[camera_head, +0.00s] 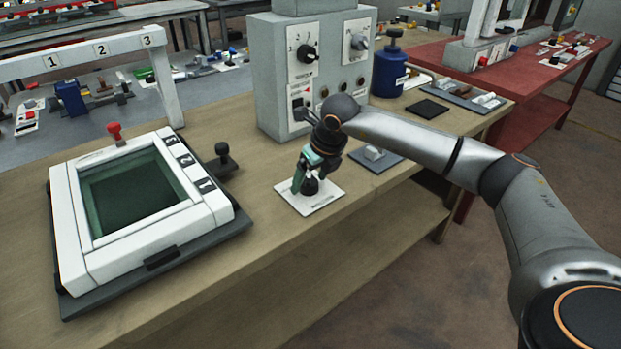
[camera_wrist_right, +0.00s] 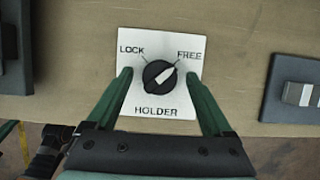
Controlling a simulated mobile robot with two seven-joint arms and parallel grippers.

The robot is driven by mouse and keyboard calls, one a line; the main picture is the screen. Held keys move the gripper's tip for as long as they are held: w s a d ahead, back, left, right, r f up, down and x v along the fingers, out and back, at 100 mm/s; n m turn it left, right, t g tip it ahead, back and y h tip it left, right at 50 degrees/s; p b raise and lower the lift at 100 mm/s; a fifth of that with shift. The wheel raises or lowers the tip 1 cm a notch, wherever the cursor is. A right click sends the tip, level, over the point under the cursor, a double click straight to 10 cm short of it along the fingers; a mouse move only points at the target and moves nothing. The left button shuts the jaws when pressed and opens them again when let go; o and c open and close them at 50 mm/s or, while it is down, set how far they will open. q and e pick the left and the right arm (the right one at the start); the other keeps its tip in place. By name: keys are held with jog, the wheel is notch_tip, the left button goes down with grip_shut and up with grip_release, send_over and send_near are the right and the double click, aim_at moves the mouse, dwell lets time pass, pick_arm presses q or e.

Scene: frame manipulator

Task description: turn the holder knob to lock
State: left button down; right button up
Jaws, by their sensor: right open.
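The black holder knob (camera_wrist_right: 160,75) stands on a white plate (camera_wrist_right: 143,100) marked LOCK at upper left and FREE at upper right. Its white pointer is turned toward FREE. In the head view the knob (camera_head: 311,187) shows on its plate (camera_head: 318,203) near the table's front edge, partly covered by my gripper. My right gripper (camera_wrist_right: 159,73) is open, its green fingers on the left and right of the knob, with gaps visible on both sides. In the head view my right gripper (camera_head: 309,178) points down over the plate.
A white frame (camera_head: 75,235) with a dark green window lies to the left. A black-handled lever (camera_head: 223,158) stands beside it. A grey control box (camera_head: 268,75) rises behind my gripper. A dark plate with a grey switch (camera_head: 374,155) is close on the right.

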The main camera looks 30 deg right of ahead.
grip_shut()
dwell(0.8)
